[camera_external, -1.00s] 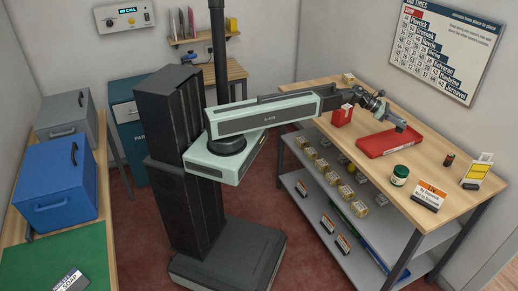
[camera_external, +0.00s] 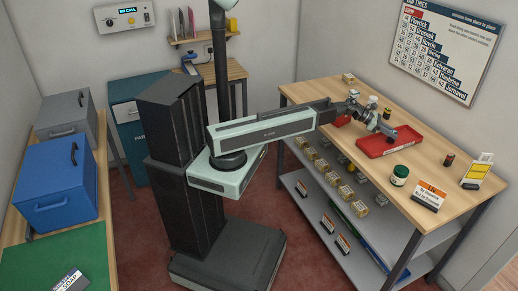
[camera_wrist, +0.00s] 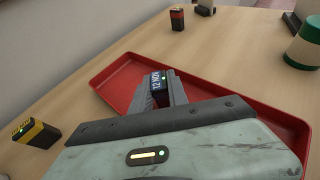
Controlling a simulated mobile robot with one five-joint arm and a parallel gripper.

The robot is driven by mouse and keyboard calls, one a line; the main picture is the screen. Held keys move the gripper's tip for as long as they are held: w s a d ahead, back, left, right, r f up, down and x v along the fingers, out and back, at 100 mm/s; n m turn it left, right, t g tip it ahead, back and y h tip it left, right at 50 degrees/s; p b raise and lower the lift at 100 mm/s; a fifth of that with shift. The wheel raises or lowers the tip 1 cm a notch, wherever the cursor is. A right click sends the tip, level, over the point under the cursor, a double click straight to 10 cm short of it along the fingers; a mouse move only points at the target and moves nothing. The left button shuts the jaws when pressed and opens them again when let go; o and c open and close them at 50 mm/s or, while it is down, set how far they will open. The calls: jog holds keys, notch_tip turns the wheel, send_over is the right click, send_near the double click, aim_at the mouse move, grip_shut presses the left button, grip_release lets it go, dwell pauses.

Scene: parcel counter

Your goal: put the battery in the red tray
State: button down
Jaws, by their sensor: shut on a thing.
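I cannot tell for certain that this block is the battery. The red tray (camera_wrist: 265,106) lies beneath the gripper in the wrist view, and the block shows above its floor. I cannot tell if the block touches it. In the external view my gripper (camera_external: 388,131) is at the back left part of the red tray (camera_external: 392,148). The block is not distinguishable there.
A yellow and black block (camera_wrist: 36,132) stands left of the tray in the wrist view. A red and black piece (camera_wrist: 177,18) stands beyond it.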

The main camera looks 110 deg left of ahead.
jog(key=shift+f, duration=0.35)
jog(key=c, duration=1.3)
grip_release()
jog(key=shift+r, duration=0.15)
jog(key=shift+s+r+p, duration=0.15)
jog(key=shift+r+p, duration=0.1)
jog(key=shift+p, duration=0.2)
jog(key=p+v, duration=0.4)
jog(key=v, duration=0.7)
jog(key=shift+s, duration=0.3)
